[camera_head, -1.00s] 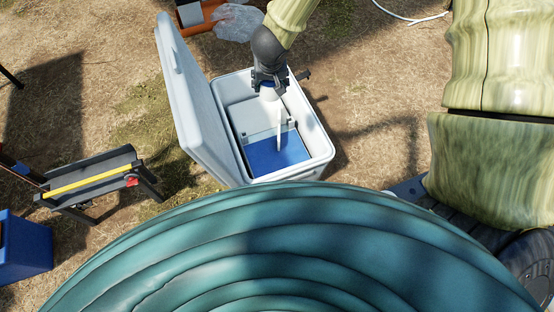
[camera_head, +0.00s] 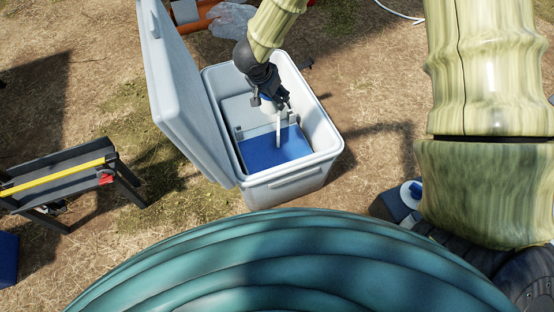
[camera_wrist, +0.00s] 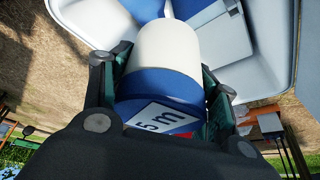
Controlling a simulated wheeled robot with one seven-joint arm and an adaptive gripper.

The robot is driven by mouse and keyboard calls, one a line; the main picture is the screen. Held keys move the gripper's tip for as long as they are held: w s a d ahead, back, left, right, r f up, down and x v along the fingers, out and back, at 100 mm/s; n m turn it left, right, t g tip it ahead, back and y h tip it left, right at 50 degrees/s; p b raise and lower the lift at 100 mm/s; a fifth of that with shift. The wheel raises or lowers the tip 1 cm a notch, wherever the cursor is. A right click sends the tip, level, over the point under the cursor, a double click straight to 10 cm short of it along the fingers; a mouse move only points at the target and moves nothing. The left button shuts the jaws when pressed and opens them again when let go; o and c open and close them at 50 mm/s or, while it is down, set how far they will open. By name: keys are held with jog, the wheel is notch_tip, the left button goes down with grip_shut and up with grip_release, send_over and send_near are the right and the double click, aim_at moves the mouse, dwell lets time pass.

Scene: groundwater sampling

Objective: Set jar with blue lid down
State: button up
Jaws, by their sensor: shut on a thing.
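The jar is a white cylinder (camera_wrist: 168,48) with a blue lid (camera_wrist: 160,98) that carries a white label reading "5 m". My gripper (camera_wrist: 165,75) is shut on it, with one dark finger on each side of the lid. In the head view my gripper (camera_head: 270,101) reaches down into the open white cooler (camera_head: 322,122) at its back part. The jar is mostly hidden there by the gripper. I cannot tell whether its base touches the cooler's inside.
A blue panel (camera_head: 262,152) fills the cooler's front part, with a thin white upright piece (camera_head: 278,132) beside the gripper. The raised lid (camera_head: 178,88) stands along the left side. A dark bench with a yellow strip (camera_head: 58,174) is further left. A clear bag (camera_head: 231,19) lies behind.

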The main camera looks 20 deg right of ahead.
jog(key=f+m+b, duration=0.1)
jog(key=f+b, duration=0.5)
jog(key=f, duration=0.3)
jog(key=f+m+g+b, duration=0.1)
jog(key=f+b, duration=0.5)
jog(key=f, duration=0.4)
jog(key=f+m+b, duration=0.2)
jog(key=f+b, duration=0.4)
jog(key=f, duration=0.4)
jog(key=shift+w+g+h, duration=0.2)
jog(key=shift+g+h, duration=0.1)
jog(key=o, duration=1.6)
jog(key=p+v, duration=0.6)
jog(key=v, duration=0.6)
jog(key=shift+s+a, duration=0.1)
